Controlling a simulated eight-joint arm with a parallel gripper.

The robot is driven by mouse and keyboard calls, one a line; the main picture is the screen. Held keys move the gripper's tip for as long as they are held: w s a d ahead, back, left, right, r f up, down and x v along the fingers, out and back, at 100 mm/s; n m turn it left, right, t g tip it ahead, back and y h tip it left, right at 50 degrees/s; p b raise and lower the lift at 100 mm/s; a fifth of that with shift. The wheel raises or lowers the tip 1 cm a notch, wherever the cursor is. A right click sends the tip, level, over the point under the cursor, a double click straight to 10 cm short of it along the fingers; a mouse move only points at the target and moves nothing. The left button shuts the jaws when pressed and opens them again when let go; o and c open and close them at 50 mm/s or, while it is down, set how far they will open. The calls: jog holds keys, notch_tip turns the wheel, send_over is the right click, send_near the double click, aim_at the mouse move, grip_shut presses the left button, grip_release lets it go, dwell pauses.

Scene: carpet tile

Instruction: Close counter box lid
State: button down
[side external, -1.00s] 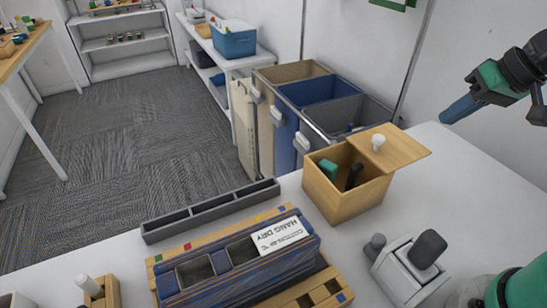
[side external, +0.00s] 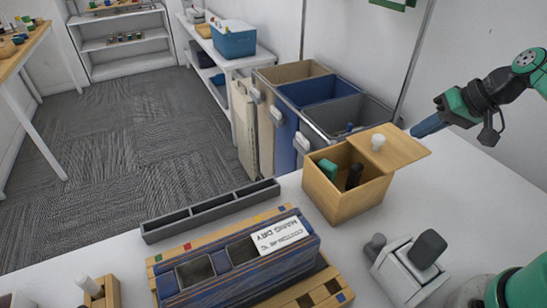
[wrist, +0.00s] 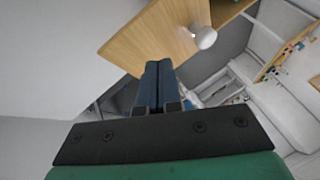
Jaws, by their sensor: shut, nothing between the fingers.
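A wooden box (side external: 343,201) stands on the white counter. Its lid (side external: 401,150), a flat wooden panel with a white knob (side external: 378,142), sits shifted to the right, so the left part of the box is open. A green item (side external: 328,169) and a dark item (side external: 354,176) show inside. My gripper (side external: 416,131) is shut and empty, with its blue fingers at the far right edge of the lid. In the wrist view the shut fingers (wrist: 158,66) point toward the lid (wrist: 150,38) and its knob (wrist: 203,37). I cannot tell whether they touch the lid.
Fabric bins (side external: 318,92) stand behind the counter. A grey device (side external: 411,270) is in front of the box. A blue organizer (side external: 240,264) and a long grey tray (side external: 211,211) lie to the left. The counter right of the box is clear.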

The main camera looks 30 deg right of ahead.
aim_at(393, 153)
jog(key=shift+w+a+f, duration=0.15)
jog(key=shift+w+a, duration=0.15)
jog(key=shift+a, duration=0.3)
jog(key=shift+w+a+f, duration=0.1)
jog(key=shift+w+a, duration=0.2)
jog(key=shift+a, duration=0.3)
jog(key=shift+w+a+f, duration=0.15)
jog(key=shift+w+a, duration=0.15)
jog(key=shift+a, duration=0.3)
jog(key=a, duration=1)
jog(key=shift+a, duration=0.2)
jog(key=s+d+r, duration=0.6)
jog(key=s+r, duration=0.1)
jog(key=r, duration=0.2)
jog(key=w+f+n+h, duration=0.1)
jog(key=f, duration=0.1)
jog(key=w+f+n, duration=0.1)
jog(key=f+n, duration=0.1)
jog(key=w+f+n+h, duration=0.1)
jog(key=f, duration=0.1)
jog(key=shift+w+a+f+t+h, duration=0.3)
jog(key=shift+w+t, duration=0.1)
